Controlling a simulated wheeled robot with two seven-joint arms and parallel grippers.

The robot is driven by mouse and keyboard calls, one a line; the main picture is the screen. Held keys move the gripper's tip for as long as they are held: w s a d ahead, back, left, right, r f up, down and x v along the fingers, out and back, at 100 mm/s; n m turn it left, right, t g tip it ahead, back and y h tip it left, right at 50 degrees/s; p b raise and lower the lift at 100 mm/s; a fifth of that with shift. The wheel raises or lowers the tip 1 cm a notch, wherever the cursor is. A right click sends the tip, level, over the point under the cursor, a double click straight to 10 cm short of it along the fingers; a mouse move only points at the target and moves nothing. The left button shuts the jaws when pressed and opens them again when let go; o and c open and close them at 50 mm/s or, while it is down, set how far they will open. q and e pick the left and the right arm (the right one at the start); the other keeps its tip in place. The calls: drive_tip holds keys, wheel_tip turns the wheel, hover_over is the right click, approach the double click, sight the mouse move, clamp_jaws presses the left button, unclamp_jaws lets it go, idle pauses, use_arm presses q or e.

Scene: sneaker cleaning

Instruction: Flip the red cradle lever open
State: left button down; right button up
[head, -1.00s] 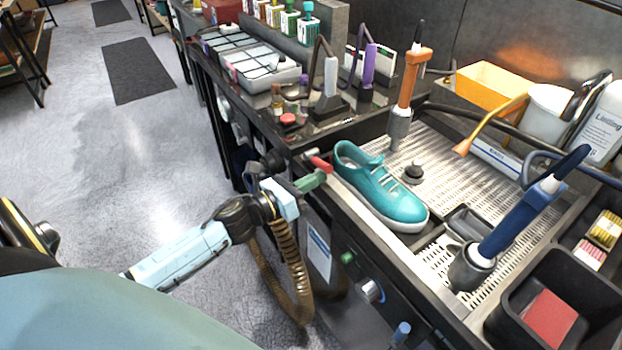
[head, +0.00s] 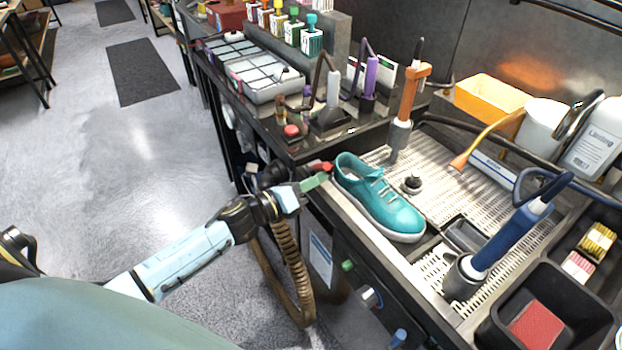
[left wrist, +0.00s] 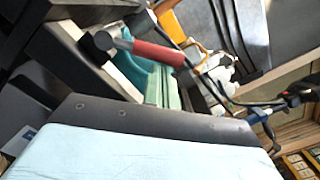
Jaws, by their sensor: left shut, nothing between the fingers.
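The red lever (head: 322,167) is at the left front edge of the wash tray, by the heel of the teal sneaker (head: 385,205). In the left wrist view the lever's red grip (left wrist: 158,52) sits on a grey shaft from a black pivot. The sneaker (left wrist: 150,75) shows behind it, partly hidden. My left gripper (head: 318,181) has its green fingers shut and empty, close beside the lever on its near side. In the left wrist view its fingertips (left wrist: 166,86) lie just below the red grip; whether they touch it I cannot tell. My right gripper is not in view.
An orange-handled tool (head: 405,100) and a blue-handled tool (head: 505,240) stand upright in the perforated tray (head: 445,200). A red button (head: 291,131) is on the bench behind the lever. A black bin (head: 590,300) is at the right front.

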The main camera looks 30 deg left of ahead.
sight(310, 165)
use_arm(q)
drive_tip(key=n, duration=0.1)
drive_tip(key=r+n+p, duration=0.1)
drive_tip(key=a+r+n+p, duration=0.1)
drive_tip(key=shift+w, duration=0.25)
drive_tip(key=a+n+p, duration=0.1)
drive_tip(key=n, duration=0.1)
drive_tip(key=w+a+r+n+p, duration=0.1)
drive_tip(key=r+n+p, duration=0.1)
drive_tip(key=n, duration=0.1)
drive_tip(key=shift+w+a+n, duration=0.2)
drive_tip(key=shift+a+n, duration=0.1)
drive_tip(key=shift+a, duration=0.1)
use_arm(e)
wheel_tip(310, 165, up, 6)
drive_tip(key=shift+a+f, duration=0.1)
use_arm(q)
drive_tip(key=shift+a, duration=0.1)
